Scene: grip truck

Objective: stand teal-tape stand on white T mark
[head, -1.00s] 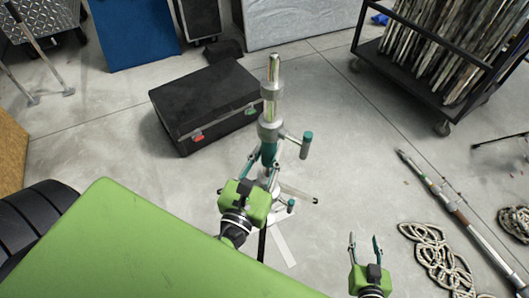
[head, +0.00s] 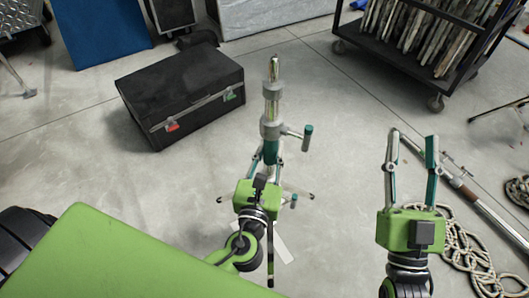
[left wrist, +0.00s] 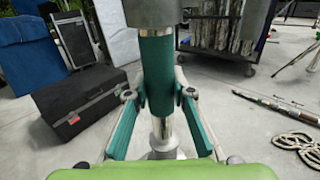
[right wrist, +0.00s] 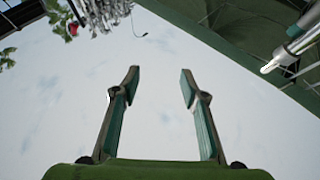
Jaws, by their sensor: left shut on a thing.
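The teal-tape stand (head: 270,125) is upright in the middle of the head view, its tripod legs low and partly hidden behind my left gripper. My left gripper (head: 266,165) is shut on its teal band; the left wrist view shows the fingers on either side of the teal-wrapped tube (left wrist: 157,75). The white T mark (head: 280,246) shows as a white strip on the floor, just below and right of the stand; the rest of it is hidden by my left arm. My right gripper (head: 411,142) is open and empty, raised to the right of the stand.
A black case (head: 180,95) lies behind and left of the stand. A wheeled rack (head: 430,50) stands at the back right. A coiled rope (head: 465,250) and a long pole (head: 480,205) lie on the floor at right. Bare floor surrounds the stand.

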